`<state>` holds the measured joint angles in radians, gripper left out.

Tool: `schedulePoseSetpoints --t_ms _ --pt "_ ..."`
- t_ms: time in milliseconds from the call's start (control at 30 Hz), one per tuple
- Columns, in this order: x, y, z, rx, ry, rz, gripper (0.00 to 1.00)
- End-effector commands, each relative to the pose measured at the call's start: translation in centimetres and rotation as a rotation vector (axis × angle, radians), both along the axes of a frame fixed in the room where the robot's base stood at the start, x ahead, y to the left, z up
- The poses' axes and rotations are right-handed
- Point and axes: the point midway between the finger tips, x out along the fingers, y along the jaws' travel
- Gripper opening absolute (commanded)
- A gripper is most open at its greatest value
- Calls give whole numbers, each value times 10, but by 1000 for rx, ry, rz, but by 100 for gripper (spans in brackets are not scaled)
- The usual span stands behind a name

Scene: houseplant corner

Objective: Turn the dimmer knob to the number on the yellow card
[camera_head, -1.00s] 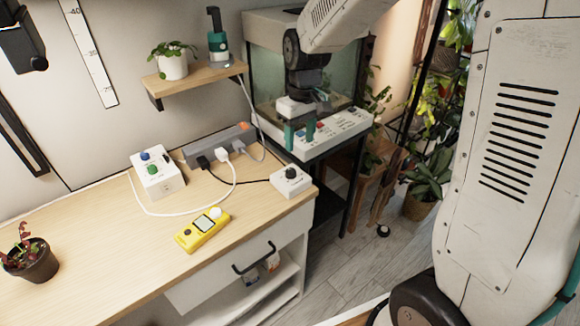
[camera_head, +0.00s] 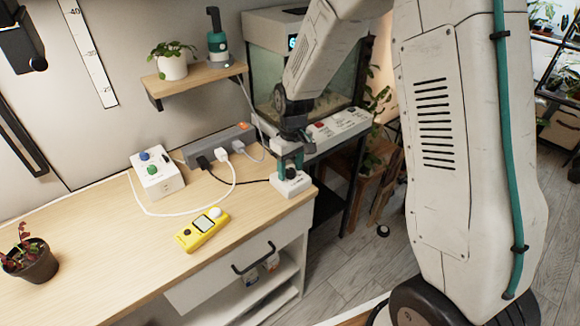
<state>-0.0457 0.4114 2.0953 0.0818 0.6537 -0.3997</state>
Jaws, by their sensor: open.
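A small white box (camera_head: 291,183) with a black knob (camera_head: 291,173) sits at the right end of the wooden desk; it looks like the dimmer. My gripper (camera_head: 291,167), with teal fingers, is open and points down right over this knob, its fingertips on either side of it. I cannot tell whether they touch it. The knob's markings are too small to read. No yellow card can be made out. The only yellow thing on the desk is a handheld device (camera_head: 190,238) with a small screen.
A white box (camera_head: 157,183) with blue and green knobs and a grey power strip (camera_head: 215,145) with plugs and cables stand behind on the desk (camera_head: 110,235). A potted plant (camera_head: 32,262) is at left. A shelf (camera_head: 195,82) and a tank (camera_head: 262,72) are behind.

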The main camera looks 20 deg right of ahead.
Motion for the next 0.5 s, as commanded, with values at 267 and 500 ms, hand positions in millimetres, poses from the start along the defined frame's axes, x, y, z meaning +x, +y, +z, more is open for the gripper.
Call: schedulePoseSetpoints --t_ms 267,500 --pt "0 0 0 0 0 0 25" --pt "0 0 0 0 0 -2 5"
